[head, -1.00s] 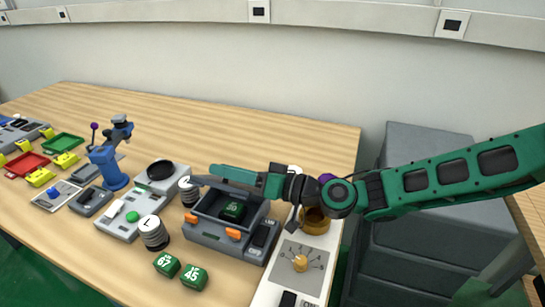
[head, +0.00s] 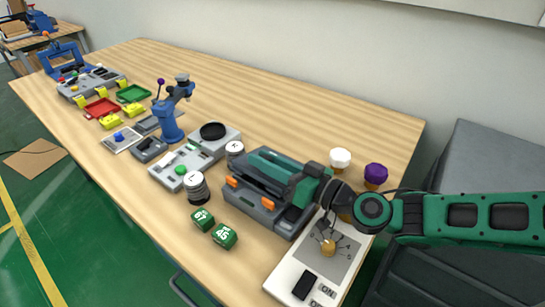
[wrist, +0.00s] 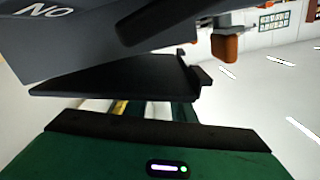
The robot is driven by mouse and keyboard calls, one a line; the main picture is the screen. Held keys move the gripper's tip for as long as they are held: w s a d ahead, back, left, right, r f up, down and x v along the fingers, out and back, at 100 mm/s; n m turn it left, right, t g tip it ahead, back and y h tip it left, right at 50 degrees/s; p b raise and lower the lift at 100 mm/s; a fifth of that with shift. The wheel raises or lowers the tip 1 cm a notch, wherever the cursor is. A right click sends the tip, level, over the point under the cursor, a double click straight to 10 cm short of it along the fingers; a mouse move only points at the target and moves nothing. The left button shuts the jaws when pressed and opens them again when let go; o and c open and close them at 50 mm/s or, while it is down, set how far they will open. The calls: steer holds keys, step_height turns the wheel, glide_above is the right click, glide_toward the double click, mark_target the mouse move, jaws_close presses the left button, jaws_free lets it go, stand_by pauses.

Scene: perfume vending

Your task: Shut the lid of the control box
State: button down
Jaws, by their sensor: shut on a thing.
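The control box (head: 249,198) is a dark grey case with two orange latches (head: 268,203) on its front, standing on the wooden table. My gripper (head: 248,163) lies low over its top and is shut on the lid, which is tilted over the opening. My green gripper body hides most of the lid and the inside in the head view. In the wrist view an orange latch (wrist: 226,46) shows at the upper right, close to the dark plates at my fingers. I cannot tell how much gap is left under the lid.
Two green numbered blocks (head: 224,236) and a lettered cylinder (head: 196,187) stand in front and to the left. A white panel with a knob (head: 328,248) lies at the right. White (head: 340,158) and purple (head: 376,173) knobs stand behind.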

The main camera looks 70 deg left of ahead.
steer(key=shift+w+f, duration=0.1)
steer(key=c, duration=1.5)
jaws_free()
steer(key=shift+d, duration=0.15)
steer(key=v, duration=1)
steer(key=shift+w+d, duration=0.25)
